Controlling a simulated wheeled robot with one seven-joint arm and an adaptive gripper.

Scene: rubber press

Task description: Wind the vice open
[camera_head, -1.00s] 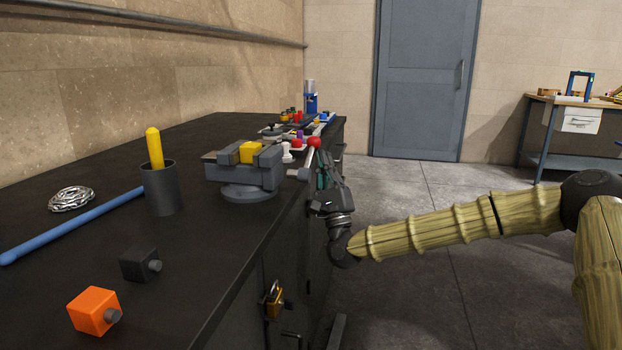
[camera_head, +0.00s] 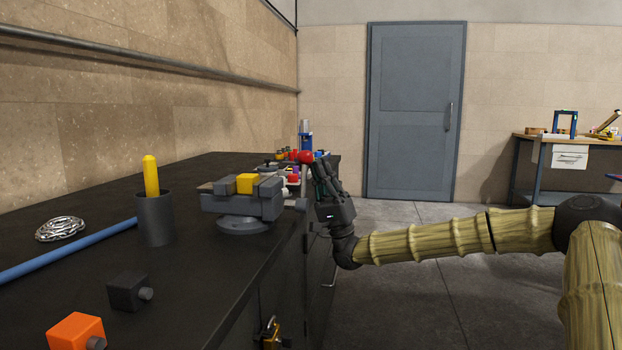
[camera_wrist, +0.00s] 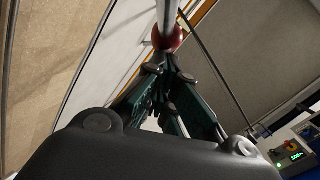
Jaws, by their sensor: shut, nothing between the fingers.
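The grey vice (camera_head: 243,206) stands on the black bench with a yellow block (camera_head: 246,184) between its jaws. Its handle is a thin bar (camera_head: 303,182) at the vice's right end, standing nearly upright, with a red ball (camera_head: 305,157) at the top. My gripper (camera_head: 321,168) is just right of the bar, below the ball. In the wrist view the red ball (camera_wrist: 167,38) and metal bar lie just beyond my fingertips (camera_wrist: 168,72). The fingers are shut with nothing between them. I cannot tell whether they touch the bar.
A dark cup (camera_head: 156,219) with a yellow rod, a blue bar (camera_head: 70,251), a silver coil (camera_head: 60,229), a black block (camera_head: 126,290) and an orange block (camera_head: 75,333) lie on the bench (camera_head: 205,280). Small items stand behind the vice. The floor (camera_head: 400,300) right of the bench is clear.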

